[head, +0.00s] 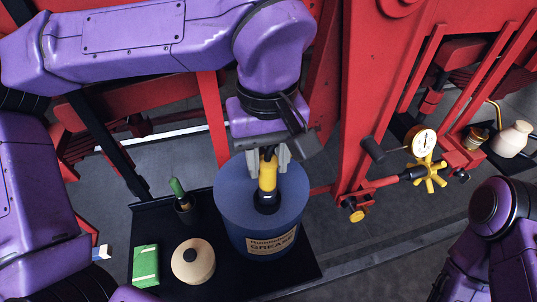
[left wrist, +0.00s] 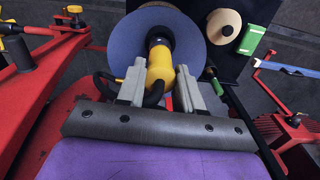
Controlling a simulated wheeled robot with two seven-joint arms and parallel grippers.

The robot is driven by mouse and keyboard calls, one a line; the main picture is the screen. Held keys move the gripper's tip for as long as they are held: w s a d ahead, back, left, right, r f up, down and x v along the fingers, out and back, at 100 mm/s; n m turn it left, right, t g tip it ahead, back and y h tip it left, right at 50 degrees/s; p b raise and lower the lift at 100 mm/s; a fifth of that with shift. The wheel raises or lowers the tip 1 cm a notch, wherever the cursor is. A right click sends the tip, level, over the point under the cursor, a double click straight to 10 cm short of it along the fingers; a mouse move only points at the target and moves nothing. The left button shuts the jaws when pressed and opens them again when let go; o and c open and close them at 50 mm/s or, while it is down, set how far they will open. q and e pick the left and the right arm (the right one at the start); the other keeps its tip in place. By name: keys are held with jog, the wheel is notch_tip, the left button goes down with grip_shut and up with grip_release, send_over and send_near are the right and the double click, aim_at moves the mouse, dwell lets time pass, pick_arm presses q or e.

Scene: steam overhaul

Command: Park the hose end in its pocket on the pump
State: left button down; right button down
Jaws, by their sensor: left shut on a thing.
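The yellow hose end (head: 267,178) is held by my left gripper (head: 268,163) above the lid of the blue grease drum (head: 232,208), which carries the pump. The gripper's two grey fingers are shut on either side of it. Its lower end meets a dark round fitting (head: 267,204) on the lid; I cannot tell whether it is fully inside. In the left wrist view the hose end (left wrist: 160,64) lies between the fingers, with the black hose (left wrist: 108,84) curving away to the left. My right gripper is out of view; only part of that arm shows at lower right.
Red machine frames rise behind. A gauge (head: 424,142) and yellow handwheel (head: 428,175) stand to the right.

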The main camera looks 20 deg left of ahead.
pick_arm(q)
jog(key=shift+w+f+p, duration=0.1)
jog(key=shift+w+p, duration=0.15)
jog(key=shift+p, duration=0.1)
jog(key=shift+f, duration=0.2)
jog(key=shift+f+b, duration=0.6)
jog(key=shift+f, duration=0.9)
jog(key=c, duration=0.7)
grip_release()
jog(key=shift+o, duration=0.2)
